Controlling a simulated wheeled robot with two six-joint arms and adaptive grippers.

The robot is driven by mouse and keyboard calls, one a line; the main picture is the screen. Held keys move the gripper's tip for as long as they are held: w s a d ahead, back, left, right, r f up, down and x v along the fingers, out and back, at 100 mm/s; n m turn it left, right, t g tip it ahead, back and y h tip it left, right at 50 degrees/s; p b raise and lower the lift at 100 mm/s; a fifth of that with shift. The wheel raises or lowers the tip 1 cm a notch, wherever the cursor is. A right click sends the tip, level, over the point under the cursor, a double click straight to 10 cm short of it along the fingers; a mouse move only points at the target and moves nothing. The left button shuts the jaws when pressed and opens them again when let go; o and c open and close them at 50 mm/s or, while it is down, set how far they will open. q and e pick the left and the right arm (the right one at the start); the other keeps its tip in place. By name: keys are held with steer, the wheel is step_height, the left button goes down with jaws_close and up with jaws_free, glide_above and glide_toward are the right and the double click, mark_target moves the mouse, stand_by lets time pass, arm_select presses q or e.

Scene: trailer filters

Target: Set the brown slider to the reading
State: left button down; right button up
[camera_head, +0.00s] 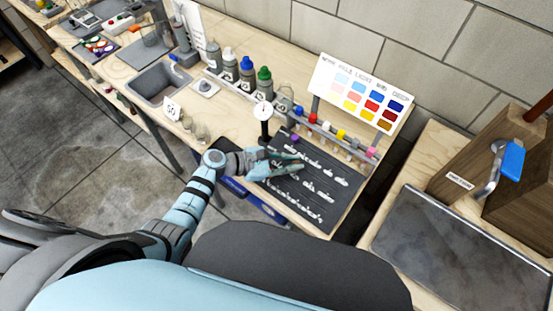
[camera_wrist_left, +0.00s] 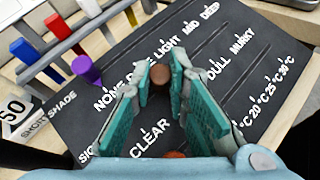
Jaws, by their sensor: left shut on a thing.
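A dark slider board (camera_head: 337,176) with rows of white words lies on the bench. It also fills much of the left wrist view (camera_wrist_left: 135,55), with words such as NONE, LIGHT, MID, DEEP, CLEAR, DULL and MURKY. My left gripper (camera_head: 298,164) is over the board. In the left wrist view its green-padded fingers (camera_wrist_left: 166,82) are close around a brown slider knob (camera_wrist_left: 160,74). A purple knob (camera_wrist_left: 85,69) stands apart on the left. My right gripper is not in view.
A round dial (camera_head: 263,110) stands on a black post behind the board. A card reading 50 (camera_head: 172,109) is at the left. A rack of coloured pegs (camera_head: 340,135), capped bottles (camera_head: 247,75) and a colour chart (camera_head: 362,90) stand behind. A grey basin (camera_head: 160,83) is farther left.

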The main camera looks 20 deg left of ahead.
arm_select(q)
steer(key=shift+s+d, duration=0.25)
steer(key=shift+d, duration=0.45)
steer(key=shift+a, duration=0.2)
steer(key=c, duration=1.8)
jaws_free()
steer(key=shift+w+a, duration=0.1)
steer(key=shift+a, duration=0.05)
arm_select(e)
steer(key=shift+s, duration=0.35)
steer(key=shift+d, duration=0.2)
arm_select(q)
steer(key=v, duration=1.2)
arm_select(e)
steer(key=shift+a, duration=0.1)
